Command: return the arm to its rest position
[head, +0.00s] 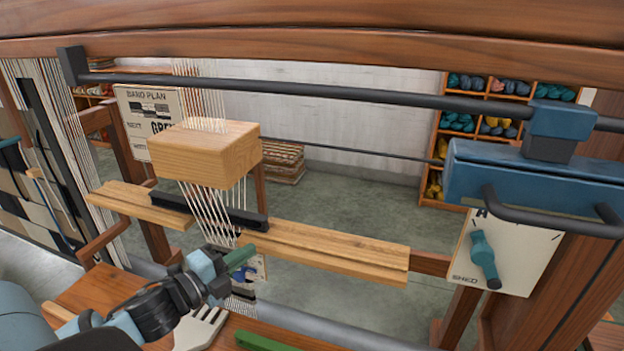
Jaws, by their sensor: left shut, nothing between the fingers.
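My left arm comes in from the lower left corner. My left gripper (216,275) is in front of the lower end of the hanging white warp threads (212,213), below the wooden beam. It is shut with nothing held. A green piece (238,258) shows right beside the gripper's tip; whether they touch I cannot tell. My right gripper is not in view.
A wooden block (205,155) sits on the threads above a wooden beam (335,252). A pale fork-like comb (200,329) and a green bar (262,342) lie on the bench below. A blue carriage with a black handle (545,185) hangs at right. Yarn shelves stand behind.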

